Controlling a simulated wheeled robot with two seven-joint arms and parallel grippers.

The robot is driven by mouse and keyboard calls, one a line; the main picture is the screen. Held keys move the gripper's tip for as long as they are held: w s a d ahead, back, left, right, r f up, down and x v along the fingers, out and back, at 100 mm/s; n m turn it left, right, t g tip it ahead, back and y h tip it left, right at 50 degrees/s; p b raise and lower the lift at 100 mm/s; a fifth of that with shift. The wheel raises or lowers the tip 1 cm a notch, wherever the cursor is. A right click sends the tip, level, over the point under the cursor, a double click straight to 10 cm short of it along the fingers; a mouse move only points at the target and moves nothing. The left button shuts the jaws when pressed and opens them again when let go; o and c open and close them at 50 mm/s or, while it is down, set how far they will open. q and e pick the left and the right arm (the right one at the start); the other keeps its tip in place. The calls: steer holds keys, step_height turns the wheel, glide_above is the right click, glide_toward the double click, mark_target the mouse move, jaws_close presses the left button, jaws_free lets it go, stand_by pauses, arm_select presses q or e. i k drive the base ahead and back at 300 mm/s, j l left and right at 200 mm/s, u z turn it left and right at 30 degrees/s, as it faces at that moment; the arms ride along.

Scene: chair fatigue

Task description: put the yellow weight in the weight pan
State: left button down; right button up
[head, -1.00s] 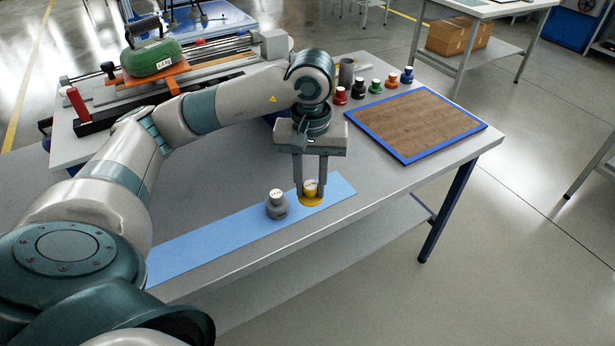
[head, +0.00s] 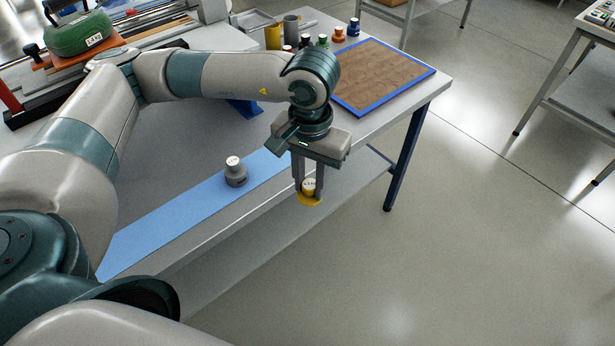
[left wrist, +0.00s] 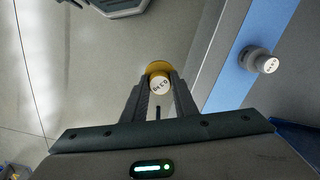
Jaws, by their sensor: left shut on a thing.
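The yellow weight (head: 309,200), with a pale labelled top, is gripped by its neck between the fingers of my left gripper (head: 308,187). It hangs upright, apart from the table, past the front edge in the head view. In the left wrist view the yellow weight (left wrist: 158,67) shows between the fingertips (left wrist: 160,88), its label facing the camera. I cannot clearly pick out the weight pan. An orange plate (head: 60,61) under a green weight (head: 80,34) is on the rig at the upper left. My right gripper is not in view.
A grey weight (head: 236,176) stands on the blue strip (head: 170,215) on the table; it also shows in the left wrist view (left wrist: 256,58). Several small coloured weights, a yellow cylinder (head: 273,38) and a grey cup (head: 291,25) stand behind the blue-edged wooden board (head: 385,75).

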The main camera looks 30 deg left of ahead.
mark_target(251, 21)
steer(key=i+l+u, duration=0.15)
steer(key=i+u, duration=0.2)
steer(key=i+l+u, duration=0.2)
steer(key=u, duration=0.15)
steer(key=i+l+u, duration=0.3)
